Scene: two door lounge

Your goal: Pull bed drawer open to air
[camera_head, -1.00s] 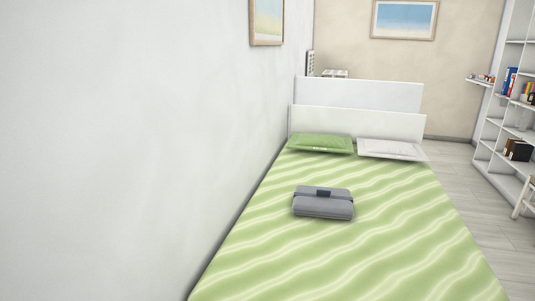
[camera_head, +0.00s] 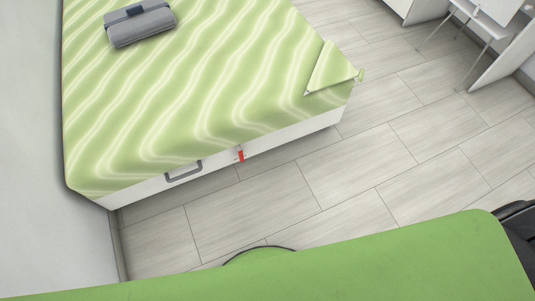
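The bed (camera_head: 240,60), with its green wavy-striped cover, fills the upper left. A white panel (camera_head: 286,135) runs along its near end below the cover, low above the floor. A grey loop handle (camera_head: 184,174) sits on this white front, left of its middle; the cover's edge hides the part above. I see no clear gap around the drawer front, and its outline is hard to make out. A small red item (camera_head: 240,155) is on the panel right of the handle. Neither of my grippers is in view.
A folded grey blanket (camera_head: 140,26) lies on the bed. The grey tiled floor (camera_head: 300,190) before it is clear. A green flat surface (camera_head: 380,255) crosses the bottom, with a dark object at its right. A wall is left; white furniture (camera_head: 475,18) stands upper right.

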